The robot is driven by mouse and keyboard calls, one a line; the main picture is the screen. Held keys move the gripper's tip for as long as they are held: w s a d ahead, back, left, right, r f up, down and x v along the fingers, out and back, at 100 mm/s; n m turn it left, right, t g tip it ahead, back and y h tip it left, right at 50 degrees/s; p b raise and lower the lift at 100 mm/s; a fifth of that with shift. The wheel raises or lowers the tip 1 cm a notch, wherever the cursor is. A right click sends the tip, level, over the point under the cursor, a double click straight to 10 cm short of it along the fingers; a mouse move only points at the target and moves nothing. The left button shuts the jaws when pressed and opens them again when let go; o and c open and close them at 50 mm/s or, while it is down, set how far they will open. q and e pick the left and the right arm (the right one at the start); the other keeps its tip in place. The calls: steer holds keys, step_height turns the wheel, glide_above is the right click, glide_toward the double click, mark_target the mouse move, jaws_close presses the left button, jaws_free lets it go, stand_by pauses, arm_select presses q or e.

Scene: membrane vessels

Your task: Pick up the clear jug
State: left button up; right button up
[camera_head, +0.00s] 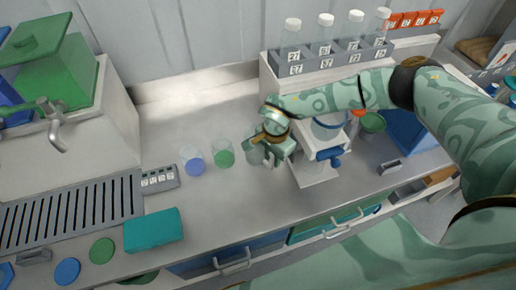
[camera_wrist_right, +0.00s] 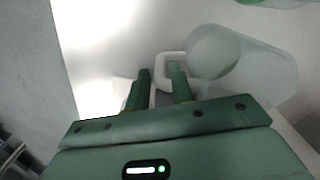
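The clear jug (camera_wrist_right: 262,72) is a frosted, see-through vessel with a pale loop handle. In the right wrist view it lies to the right of the fingers, with its handle toward them. In the head view the jug (camera_head: 255,154) stands on the counter, partly hidden by my right gripper (camera_head: 278,151). In the wrist view my right gripper (camera_wrist_right: 161,88) has its two fingers apart. The right finger overlaps the handle loop; I cannot tell whether it touches it. My left gripper is not in view.
Clear cups with blue (camera_head: 195,167) and green (camera_head: 224,158) contents stand left of the jug. A white stand (camera_head: 318,170) with a blue part is close on the right. A bottle rack (camera_head: 325,60) stands behind. The counter behind the cups is clear.

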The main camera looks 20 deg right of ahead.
steer(key=shift+f, duration=0.1)
jaws_close()
steer(key=shift+r, duration=0.3)
step_height(320, 180, up, 2)
steer(key=shift+w+r, duration=0.1)
steer(key=shift+r, duration=0.05)
steer(key=s+a+r, duration=0.1)
steer(key=s+r, duration=0.9)
steer(key=s, duration=0.4)
steer(key=shift+p, duration=0.45)
steer(key=shift+s+r, duration=0.1)
